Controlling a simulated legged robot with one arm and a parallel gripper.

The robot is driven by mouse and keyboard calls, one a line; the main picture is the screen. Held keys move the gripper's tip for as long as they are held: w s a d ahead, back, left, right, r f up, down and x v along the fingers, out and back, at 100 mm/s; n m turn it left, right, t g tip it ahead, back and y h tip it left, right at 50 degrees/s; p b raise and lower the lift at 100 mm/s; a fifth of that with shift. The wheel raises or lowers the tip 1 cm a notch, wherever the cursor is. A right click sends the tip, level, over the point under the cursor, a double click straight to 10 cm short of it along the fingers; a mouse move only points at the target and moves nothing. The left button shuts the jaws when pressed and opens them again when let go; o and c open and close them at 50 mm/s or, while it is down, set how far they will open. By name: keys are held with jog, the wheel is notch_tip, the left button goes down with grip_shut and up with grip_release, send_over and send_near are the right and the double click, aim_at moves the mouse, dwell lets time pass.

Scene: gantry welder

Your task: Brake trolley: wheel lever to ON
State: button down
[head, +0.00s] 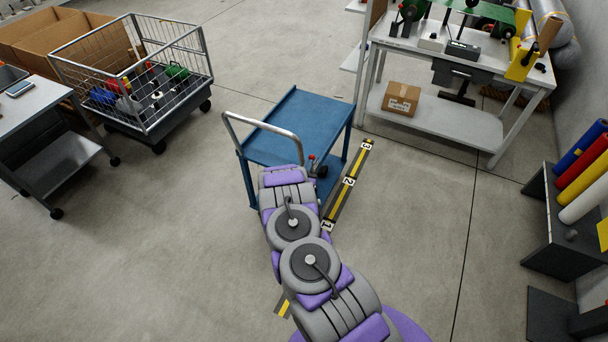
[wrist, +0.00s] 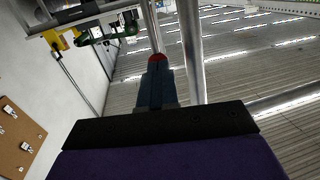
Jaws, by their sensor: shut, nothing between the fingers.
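The blue trolley (head: 295,125) stands ahead of me, its grey tube handle (head: 262,130) at its left. A small red-tipped part (head: 312,158), seemingly the wheel lever, shows low at the trolley's near side, beside a dark round part. My arm hides some of that area, and I cannot tell the lever's setting. My gripper is hidden behind the arm in the head view. In the wrist view my gripper (wrist: 155,75) is shut and empty. A red tip (wrist: 156,58) shows right at its fingertips; I cannot tell whether they touch.
A striped floor strip (head: 347,182) marked 1, 2, 3 runs along the trolley's right. A wire cage cart (head: 140,85) stands back left, a white workbench (head: 445,120) back right. Metal tubes (wrist: 192,50) rise close to the gripper. Floor right of the strip is clear.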

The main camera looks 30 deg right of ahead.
jog(key=w+d+g+y+p, duration=0.1)
jog(key=w+d+r+g+y+p, duration=0.2)
jog(key=d, duration=0.1)
jog(key=shift+w+d+m+p, duration=0.1)
jog(key=shift+m+p, duration=0.3)
jog(key=w+d+y+p, duration=0.1)
jog(key=w+d+g+p, duration=0.1)
jog(key=shift+w+d+f+g+y, duration=0.1)
jog(key=shift+d+f+g+y, duration=0.05)
jog(key=shift+d+g+y, duration=0.2)
jog(key=shift+d, duration=0.1)
dwell(0.4)
jog(key=shift+r, duration=0.2)
